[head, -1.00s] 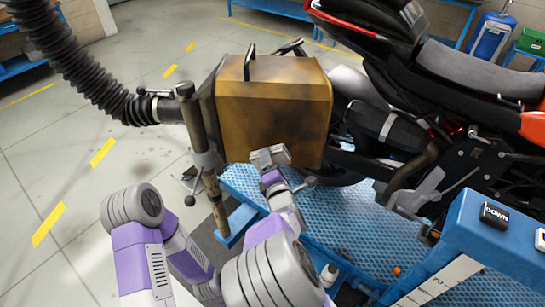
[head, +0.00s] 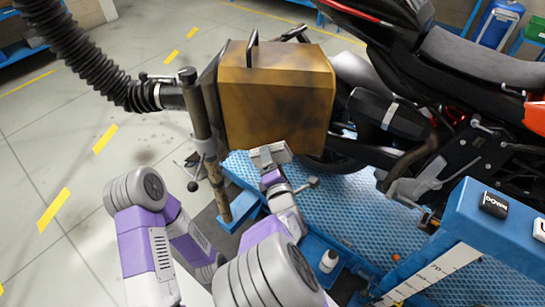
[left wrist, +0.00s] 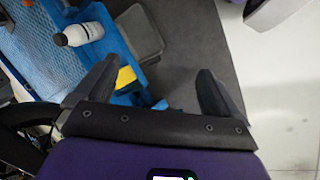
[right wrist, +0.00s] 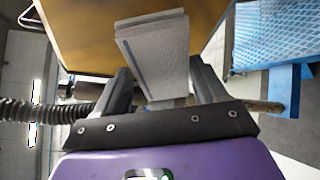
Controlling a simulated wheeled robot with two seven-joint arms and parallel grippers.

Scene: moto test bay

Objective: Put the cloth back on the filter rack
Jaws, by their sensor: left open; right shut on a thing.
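A grey, finely ribbed piece (right wrist: 155,45), which I take to be the cloth, is clamped in my right gripper (right wrist: 163,85). My left gripper (left wrist: 152,82) is open and empty in the left wrist view, above dark floor matting beside a blue tray. No filter rack can be made out with certainty.
A black ribbed hose (head: 95,60) joins a brown stand pipe (head: 205,130) left of the box. A motorcycle (head: 440,80) stands on the right above a blue ribbed platform (head: 350,205). A white bottle (left wrist: 80,34) is in the blue tray. Open floor lies left.

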